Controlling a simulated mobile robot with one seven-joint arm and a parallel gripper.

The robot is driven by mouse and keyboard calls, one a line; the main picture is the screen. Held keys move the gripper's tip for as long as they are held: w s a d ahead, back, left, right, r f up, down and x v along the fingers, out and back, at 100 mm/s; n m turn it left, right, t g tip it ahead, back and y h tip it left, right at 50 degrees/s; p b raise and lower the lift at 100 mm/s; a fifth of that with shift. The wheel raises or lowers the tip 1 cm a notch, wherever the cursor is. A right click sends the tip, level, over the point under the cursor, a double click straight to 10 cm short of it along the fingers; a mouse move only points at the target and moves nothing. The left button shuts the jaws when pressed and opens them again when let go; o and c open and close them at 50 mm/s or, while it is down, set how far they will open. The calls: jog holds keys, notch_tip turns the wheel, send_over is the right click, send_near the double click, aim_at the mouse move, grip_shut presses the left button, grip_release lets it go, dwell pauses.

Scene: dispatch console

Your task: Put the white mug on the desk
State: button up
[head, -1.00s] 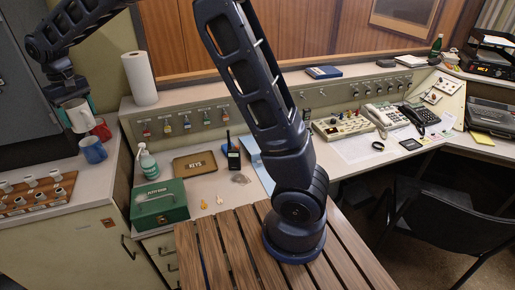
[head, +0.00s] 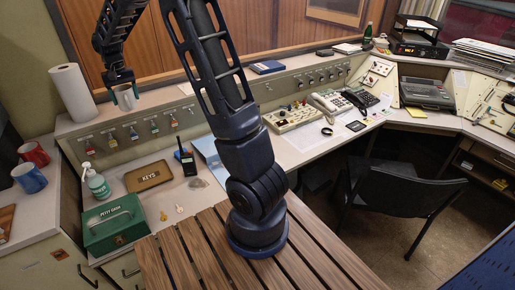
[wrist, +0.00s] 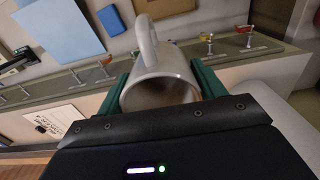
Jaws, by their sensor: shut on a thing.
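The white mug (head: 126,97) is in my gripper (head: 122,86), held up at the upper left of the head view, in front of the wood-panelled wall and the raised ledge. In the wrist view the white mug (wrist: 150,60) sits between the two green fingers of my gripper (wrist: 160,82), with its handle pointing up in the picture and its open mouth facing the camera. The gripper is shut on it. The desk (head: 205,203) runs below the ledge, lower in the picture than the mug.
On the desk are a green petty cash box (head: 114,222), a spray bottle (head: 96,183), a keys tray (head: 148,176), a radio (head: 187,161) and small key tags. A paper towel roll (head: 73,92) stands on the ledge. Red (head: 34,153) and blue (head: 29,178) mugs stand at left.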

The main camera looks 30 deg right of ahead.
jog(key=s+d+f+m, duration=0.1)
jog(key=d+f+m, duration=0.15)
jog(key=d, duration=1.05)
jog(key=s+d+f+m, duration=0.1)
jog(key=d+m, duration=0.2)
jog(key=d, duration=1)
jog(key=s+d+f+m, duration=0.2)
jog(key=d+m, duration=0.1)
jog(key=d, duration=1)
jog(key=s+d+f+m, duration=0.3)
jog(key=s+d+m, duration=0.2)
jog(key=s+d, duration=0.85)
jog(key=s+d+f+m, duration=0.2)
jog(key=s+d+m, duration=0.3)
jog(key=s+d, duration=0.8)
jog(key=shift+n, duration=0.25)
jog(key=f, duration=0.6)
jog(key=w+f, duration=0.1)
jog(key=f, duration=0.6)
jog(key=d+f, duration=0.1)
jog(key=f, duration=0.6)
jog(key=shift+w+d+f, duration=0.1)
jog(key=shift+w, duration=0.05)
jog(key=shift+f, duration=0.15)
jog(key=o, duration=1.2)
jog(key=shift+c, duration=0.2)
